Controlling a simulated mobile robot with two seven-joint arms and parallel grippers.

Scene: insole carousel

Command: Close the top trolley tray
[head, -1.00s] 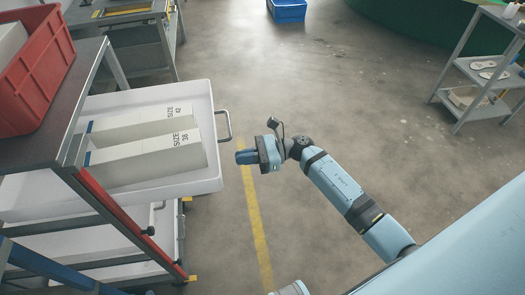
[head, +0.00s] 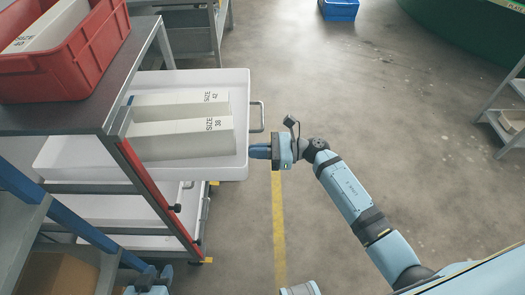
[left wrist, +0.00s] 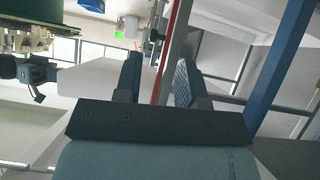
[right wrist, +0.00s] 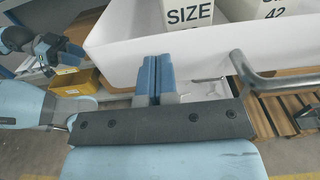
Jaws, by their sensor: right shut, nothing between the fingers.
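The top trolley tray (head: 242,82) is a white open box, slid out to the right from the grey trolley (head: 110,112). It holds two long boxes (head: 185,140) marked SIZE 42 and SIZE 38. A metal handle (head: 260,117) sticks out of its front wall; it also shows in the right wrist view (right wrist: 246,70). My right gripper (head: 253,151) is shut and empty, fingertips at the tray's front wall beside the handle, apparently touching or nearly so. My left gripper (head: 153,274) is low beside the trolley; its fingers (left wrist: 158,72) stand apart with nothing held.
A red crate (head: 72,67) sits on the trolley's top. Lower white trays (head: 130,207) lie below. A blue rack frame (head: 72,225) stands in front at left. Open floor lies to the right, with a yellow line (head: 279,230) and a grey shelf (head: 510,120) beyond.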

